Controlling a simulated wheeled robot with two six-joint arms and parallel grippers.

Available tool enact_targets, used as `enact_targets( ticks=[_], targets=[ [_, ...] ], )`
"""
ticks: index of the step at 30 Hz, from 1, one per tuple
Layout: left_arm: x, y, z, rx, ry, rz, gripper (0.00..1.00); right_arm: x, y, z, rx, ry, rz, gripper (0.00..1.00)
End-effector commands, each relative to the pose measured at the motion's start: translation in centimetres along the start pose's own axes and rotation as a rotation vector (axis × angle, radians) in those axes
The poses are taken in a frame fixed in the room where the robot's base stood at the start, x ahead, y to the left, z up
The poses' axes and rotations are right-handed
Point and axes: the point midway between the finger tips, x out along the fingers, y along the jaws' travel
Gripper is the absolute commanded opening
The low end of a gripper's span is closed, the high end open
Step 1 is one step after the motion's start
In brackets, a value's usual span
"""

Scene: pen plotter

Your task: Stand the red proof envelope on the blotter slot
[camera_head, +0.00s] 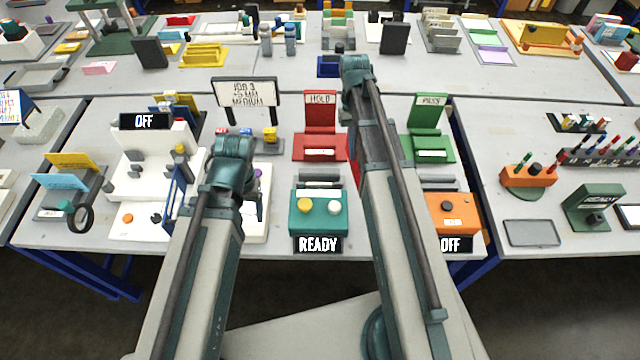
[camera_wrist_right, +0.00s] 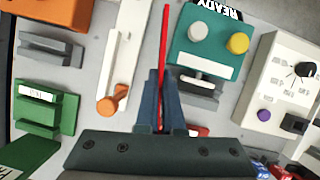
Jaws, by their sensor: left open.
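In the right wrist view my right gripper (camera_wrist_right: 162,75) is shut on the red proof envelope (camera_wrist_right: 164,45), seen edge-on as a thin upright red strip. In the head view my right arm hides most of the envelope. A grey slotted block (camera_head: 320,181) lies behind the teal READY box; it also shows in the right wrist view (camera_wrist_right: 198,90), to the right of the fingers. Another grey slotted block (camera_wrist_right: 50,50) lies beside the orange box. I cannot tell which is the blotter slot. My left gripper (camera_head: 235,148) is open above the white machine at left, its fingertips mostly hidden.
The teal READY box (camera_head: 318,212) and orange OFF box (camera_head: 455,215) stand at the front edge. A red HOLD stand (camera_head: 320,112) and green PASS stand (camera_head: 428,115) stand behind. A white strip with an orange knob (camera_wrist_right: 107,103) lies left of the fingers.

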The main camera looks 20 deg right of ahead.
Motion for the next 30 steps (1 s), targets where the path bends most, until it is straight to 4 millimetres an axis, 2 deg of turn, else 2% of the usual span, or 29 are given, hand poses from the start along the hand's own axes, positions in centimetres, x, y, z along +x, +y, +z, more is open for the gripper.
enact_targets(
  ticks=[12,18,24,30],
  targets=[
    [-0.4,0.0,0.0,0.000,0.000,0.000,0.74,-0.9,-5.4,-1.1,0.939,0.001,-0.381,0.00],
    [-0.5,0.0,0.0,0.000,0.000,0.000,0.74,-1.3,-7.7,-1.7,1.328,-0.002,-0.539,0.00],
    [-0.6,-0.1,0.0,0.000,0.000,0.000,0.74,-1.7,-9.0,-2.4,1.558,-0.004,-0.636,0.00],
    [-0.6,-0.1,0.0,0.000,0.000,0.000,0.74,-1.8,-9.3,-2.6,1.632,-0.005,-0.665,0.00]
  ],
)
